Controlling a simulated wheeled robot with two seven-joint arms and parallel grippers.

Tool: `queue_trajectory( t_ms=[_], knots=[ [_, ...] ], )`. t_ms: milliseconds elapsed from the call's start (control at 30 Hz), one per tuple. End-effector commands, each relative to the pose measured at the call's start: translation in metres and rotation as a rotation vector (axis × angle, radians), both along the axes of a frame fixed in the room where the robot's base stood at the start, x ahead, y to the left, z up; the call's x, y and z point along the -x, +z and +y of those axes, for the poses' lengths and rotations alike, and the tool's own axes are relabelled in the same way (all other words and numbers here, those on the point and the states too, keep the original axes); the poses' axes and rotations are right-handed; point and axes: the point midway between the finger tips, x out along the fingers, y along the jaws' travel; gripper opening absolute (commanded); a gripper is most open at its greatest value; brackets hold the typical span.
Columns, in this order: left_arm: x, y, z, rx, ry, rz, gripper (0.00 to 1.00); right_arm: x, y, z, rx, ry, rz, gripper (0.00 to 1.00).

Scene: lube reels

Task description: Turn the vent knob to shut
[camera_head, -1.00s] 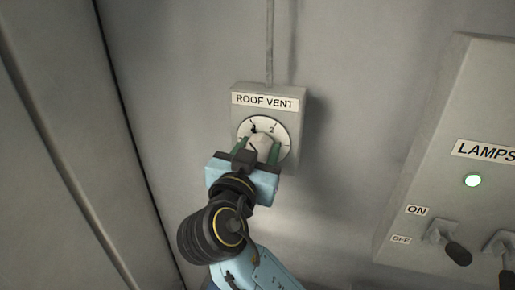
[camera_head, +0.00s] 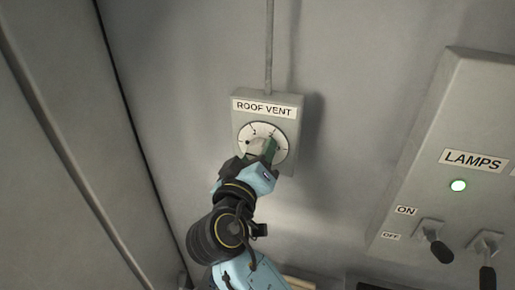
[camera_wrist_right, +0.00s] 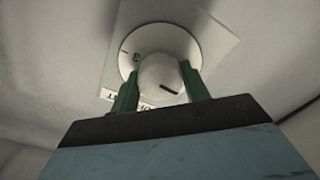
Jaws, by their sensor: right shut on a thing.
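The vent knob (camera_wrist_right: 160,76) is a pale round knob with a dark pointer line, on a white numbered dial (camera_head: 278,135). The dial sits on a grey box labelled ROOF VENT (camera_head: 264,106) on the wall. My right gripper (camera_head: 262,150) is shut on the knob, with its green fingers on either side of it, and it is rolled over at a slant. In the right wrist view the two fingers (camera_wrist_right: 160,88) flank the knob. The gripper hides the lower part of the dial in the head view. My left gripper is not in view.
A conduit (camera_head: 268,45) runs up from the vent box. The wall between box and panel is clear.

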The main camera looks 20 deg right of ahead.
Motion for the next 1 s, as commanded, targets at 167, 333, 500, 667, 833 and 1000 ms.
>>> queue_trajectory(
  t_ms=[167, 333, 500, 667, 833, 1000],
  knots=[
    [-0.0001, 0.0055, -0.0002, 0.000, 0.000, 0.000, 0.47, -0.0001, 0.0007, 0.0001, 0.046, 0.000, 0.031, 0.23],
    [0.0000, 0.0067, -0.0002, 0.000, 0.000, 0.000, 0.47, -0.0001, 0.0004, 0.0001, 0.067, 0.000, 0.045, 0.23],
    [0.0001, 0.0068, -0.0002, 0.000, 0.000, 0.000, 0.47, -0.0001, 0.0002, 0.0001, 0.073, 0.000, 0.048, 0.23],
    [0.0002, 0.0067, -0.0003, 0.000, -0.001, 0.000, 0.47, 0.0000, 0.0001, 0.0001, 0.073, 0.000, 0.048, 0.23],
    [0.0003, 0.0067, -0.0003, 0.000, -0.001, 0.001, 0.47, 0.0000, -0.0001, 0.0001, 0.072, 0.000, 0.047, 0.59],
    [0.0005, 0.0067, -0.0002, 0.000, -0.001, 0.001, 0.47, 0.0000, -0.0001, 0.0001, 0.070, 0.000, 0.048, 0.67]
  ],
)
